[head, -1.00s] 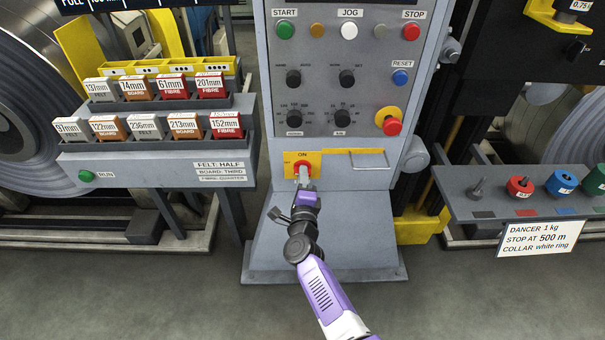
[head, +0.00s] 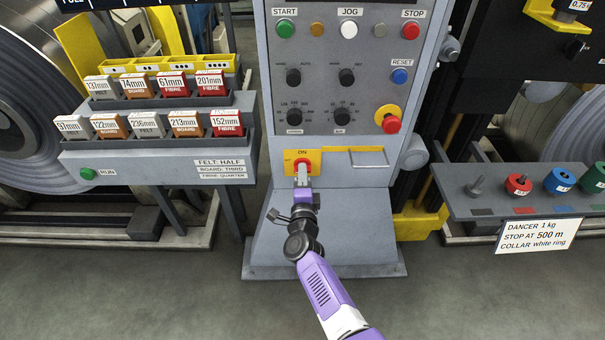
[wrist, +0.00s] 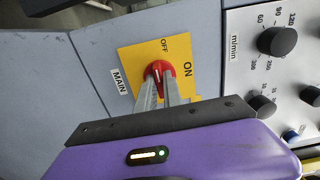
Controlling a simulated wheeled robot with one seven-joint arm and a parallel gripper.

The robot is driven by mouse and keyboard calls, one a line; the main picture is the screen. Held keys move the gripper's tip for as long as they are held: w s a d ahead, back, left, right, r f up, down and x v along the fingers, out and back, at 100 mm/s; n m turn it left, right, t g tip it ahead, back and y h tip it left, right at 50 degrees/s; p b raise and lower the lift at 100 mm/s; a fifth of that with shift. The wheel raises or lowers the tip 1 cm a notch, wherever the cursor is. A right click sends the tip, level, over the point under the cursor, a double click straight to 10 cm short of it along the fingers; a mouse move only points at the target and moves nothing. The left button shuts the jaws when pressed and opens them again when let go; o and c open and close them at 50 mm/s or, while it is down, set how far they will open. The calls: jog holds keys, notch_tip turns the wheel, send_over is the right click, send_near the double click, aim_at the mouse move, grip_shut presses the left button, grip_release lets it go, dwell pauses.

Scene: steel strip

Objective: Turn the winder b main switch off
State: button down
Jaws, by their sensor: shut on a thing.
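The main switch has a red knob on a yellow plate (head: 315,156) low on the grey panel. ON is printed at the top of the plate and OFF at its left. In the wrist view the red knob (wrist: 153,69) sits between the fingertips, beside a MAIN label (wrist: 119,82). My gripper (head: 302,172) is shut on the knob, and its two fingers (wrist: 159,84) reach it from the front. The fingers cover part of the knob, so I cannot tell exactly where it points.
Above the switch are selector knobs, coloured buttons and a red emergency stop (head: 391,123). A handle (head: 368,158) is right of the switch. A rack of labelled blocks (head: 160,150) stands left, and a shelf with coloured weights (head: 520,185) stands right. The floor in front is clear.

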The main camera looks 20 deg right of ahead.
jog(key=c, duration=1.5)
grip_release()
jog(key=p+v, duration=0.3)
jog(key=v, duration=0.5)
jog(key=shift+w, duration=0.1)
